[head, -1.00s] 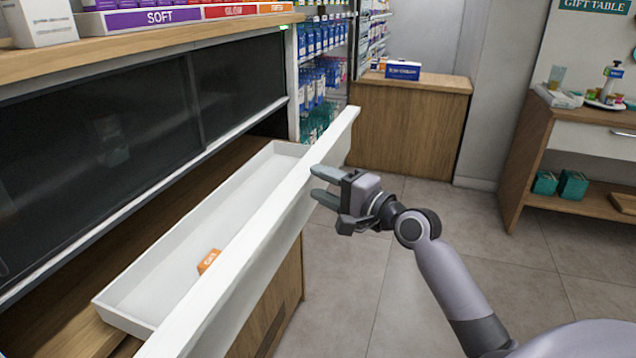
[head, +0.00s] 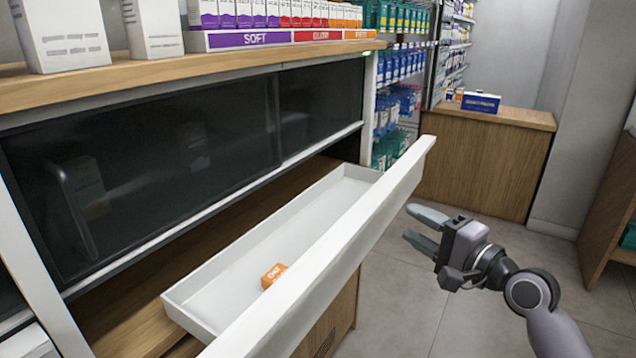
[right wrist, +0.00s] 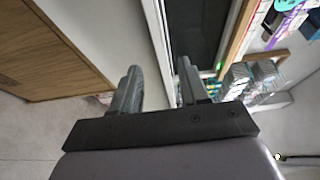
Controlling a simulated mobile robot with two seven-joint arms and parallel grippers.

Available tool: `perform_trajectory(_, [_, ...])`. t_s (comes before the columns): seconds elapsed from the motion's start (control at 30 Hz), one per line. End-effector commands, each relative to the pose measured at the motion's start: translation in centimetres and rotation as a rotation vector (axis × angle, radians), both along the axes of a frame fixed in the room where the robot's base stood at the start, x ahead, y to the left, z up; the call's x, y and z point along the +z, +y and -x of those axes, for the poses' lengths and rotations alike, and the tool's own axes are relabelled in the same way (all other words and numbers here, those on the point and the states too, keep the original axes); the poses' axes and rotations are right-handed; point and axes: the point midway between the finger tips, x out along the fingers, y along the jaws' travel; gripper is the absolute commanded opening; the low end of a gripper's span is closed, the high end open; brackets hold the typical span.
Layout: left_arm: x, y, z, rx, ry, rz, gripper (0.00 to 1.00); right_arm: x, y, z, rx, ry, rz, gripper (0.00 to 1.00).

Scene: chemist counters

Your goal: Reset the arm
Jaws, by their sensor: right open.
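My right gripper (head: 425,230) is open and empty in the head view. It stands in the air to the right of the open drawer's white front, with a small gap between them. In the right wrist view its two fingers (right wrist: 160,88) are spread apart with nothing between them. The open white drawer (head: 235,270) sticks out of the counter. A small orange box (head: 272,275) lies inside it near the front wall. My left gripper is not in view.
Above the drawer are dark sliding glass doors (head: 150,150) and a wooden counter top (head: 110,80) with rows of small boxes. A wooden counter (head: 475,165) stands at the back. Open tiled floor (head: 400,310) lies right of the drawer.

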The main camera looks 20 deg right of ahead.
Motion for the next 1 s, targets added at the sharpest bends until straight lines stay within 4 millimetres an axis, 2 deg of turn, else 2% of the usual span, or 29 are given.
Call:
perform_trajectory(0.13, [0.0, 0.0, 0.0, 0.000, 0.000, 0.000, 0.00, -0.9, 0.2, 0.0, -0.004, 0.011, 0.024, 0.44])
perform_trajectory(0.23, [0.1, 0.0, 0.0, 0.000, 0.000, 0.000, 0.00, -4.2, 0.8, 0.4, -0.019, 0.048, 0.130, 0.44])
perform_trajectory(0.27, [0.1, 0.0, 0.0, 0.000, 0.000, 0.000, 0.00, -5.8, 1.1, 0.6, -0.022, 0.063, 0.184, 0.44])
perform_trajectory(0.37, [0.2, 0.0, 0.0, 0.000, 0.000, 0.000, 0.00, -12.1, 2.7, 2.3, -0.017, 0.129, 0.428, 0.44])
perform_trajectory(0.4, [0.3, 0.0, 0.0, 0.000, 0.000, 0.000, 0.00, -14.9, 3.6, 3.4, -0.001, 0.153, 0.541, 0.44])
perform_trajectory(0.5, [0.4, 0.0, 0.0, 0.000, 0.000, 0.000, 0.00, -21.1, 6.0, 6.8, 0.071, 0.198, 0.833, 0.44])
perform_trajectory(0.63, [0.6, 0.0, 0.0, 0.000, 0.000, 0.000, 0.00, -27.1, 9.4, 12.0, 0.213, 0.208, 1.173, 0.44])
perform_trajectory(0.7, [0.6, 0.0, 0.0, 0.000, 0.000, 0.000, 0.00, -29.3, 11.0, 14.5, 0.289, 0.195, 1.316, 0.44])
perform_trajectory(0.8, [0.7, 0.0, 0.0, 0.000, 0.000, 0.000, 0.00, -31.2, 12.9, 17.2, 0.379, 0.165, 1.466, 0.44])
perform_trajectory(0.9, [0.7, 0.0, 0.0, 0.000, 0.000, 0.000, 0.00, -32.1, 14.0, 18.7, 0.432, 0.140, 1.550, 0.44])
perform_trajectory(1.0, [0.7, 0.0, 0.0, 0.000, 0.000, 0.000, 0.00, -32.4, 14.4, 19.3, 0.451, 0.129, 1.582, 0.44])
